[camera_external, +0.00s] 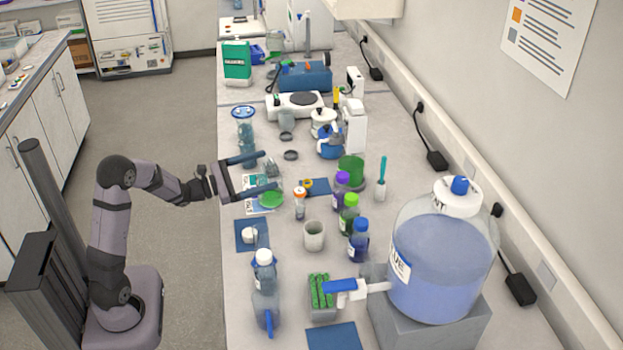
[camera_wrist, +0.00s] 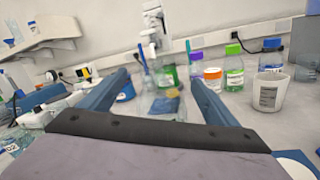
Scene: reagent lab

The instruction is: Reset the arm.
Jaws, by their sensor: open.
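My gripper (camera_external: 254,174) is at the end of my arm, over the left edge of the bench (camera_external: 235,320) in the external view. Its two long blue fingers are spread wide apart and point right across the bench. In the wrist view my gripper (camera_wrist: 165,85) is also open, with nothing held between the fingers. Behind the gap there are a green container and a blue mat, apart from the fingers. My arm is bent, with the forearm roughly level above the floor beside the bench.
A grey beaker (camera_external: 313,236), a wash bottle (camera_external: 265,300) and a large blue carboy (camera_external: 440,262) stand nearer the camera. The floor (camera_external: 185,220) left of the bench is clear.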

